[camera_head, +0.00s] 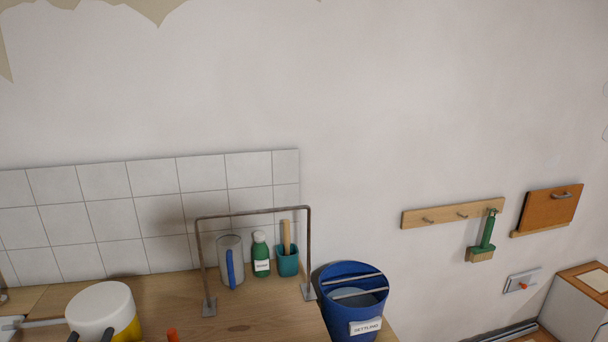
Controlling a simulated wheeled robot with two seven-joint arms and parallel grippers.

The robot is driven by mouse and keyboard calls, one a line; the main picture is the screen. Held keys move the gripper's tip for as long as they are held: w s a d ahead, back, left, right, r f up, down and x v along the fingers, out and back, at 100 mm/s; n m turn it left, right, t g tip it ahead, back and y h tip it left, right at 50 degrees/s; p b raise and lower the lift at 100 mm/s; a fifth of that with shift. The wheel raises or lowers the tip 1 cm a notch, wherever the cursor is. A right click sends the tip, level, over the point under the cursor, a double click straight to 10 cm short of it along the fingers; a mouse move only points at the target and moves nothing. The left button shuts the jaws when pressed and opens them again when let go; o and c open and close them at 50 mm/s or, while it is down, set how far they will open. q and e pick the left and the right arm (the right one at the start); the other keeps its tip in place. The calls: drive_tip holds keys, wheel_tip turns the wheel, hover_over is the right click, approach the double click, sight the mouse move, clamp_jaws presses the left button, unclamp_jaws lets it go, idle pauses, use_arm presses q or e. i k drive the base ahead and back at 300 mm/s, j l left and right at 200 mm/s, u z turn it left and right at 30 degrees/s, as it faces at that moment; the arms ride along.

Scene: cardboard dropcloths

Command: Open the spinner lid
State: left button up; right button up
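No spinner can be told for certain in the head view. A round white-topped vessel with a yellow lower part (100,309) stands on the wooden counter at the lower left, cut off by the bottom edge. Its top looks closed. Two dark, rounded pieces are in front of it at the bottom edge; I cannot tell what they belong to. A pale box (575,313) with a wood-edged top stands at the lower right, partly out of frame. Neither of my grippers can be made out.
A metal frame (253,211) arches over the wooden counter (170,300). A peg rail (452,213) holds a green brush (484,240).

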sight(100, 313)
drive_tip(key=u, duration=1.35)
